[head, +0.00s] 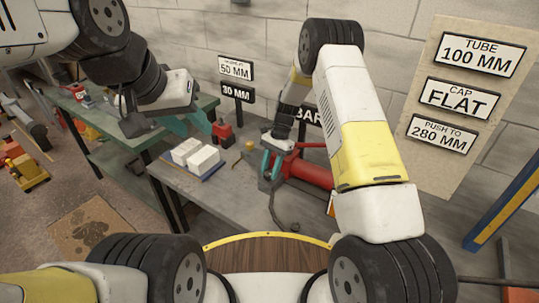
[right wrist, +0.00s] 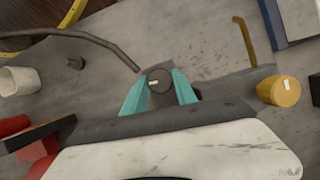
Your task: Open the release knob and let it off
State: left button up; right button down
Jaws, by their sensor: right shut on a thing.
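The release knob (right wrist: 160,80) is a small dark round knob with a white mark on top, seen in the right wrist view. My right gripper (right wrist: 160,88) is shut on it, with one teal finger on each side. In the head view my right gripper (head: 271,166) reaches down beside the red cylinder (head: 310,173) of the pump or jack on the grey bench; the knob itself is hidden there. My left gripper (head: 168,126) is open and empty, its teal fingers wide apart, up to the left over the benches.
White blocks (head: 197,157) on a blue tray lie left of my right gripper. A yellow cylinder (right wrist: 278,91) and a bent yellow rod (right wrist: 244,42) are near the knob. A dark hose (right wrist: 98,38) runs over the bench. A red item (head: 222,132) stands behind.

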jog(key=c, duration=1)
grip_release()
jog(key=v, duration=0.7)
jog(key=shift+d+r, duration=0.15)
jog(key=shift+r, duration=0.2)
jog(key=shift+w, duration=0.15)
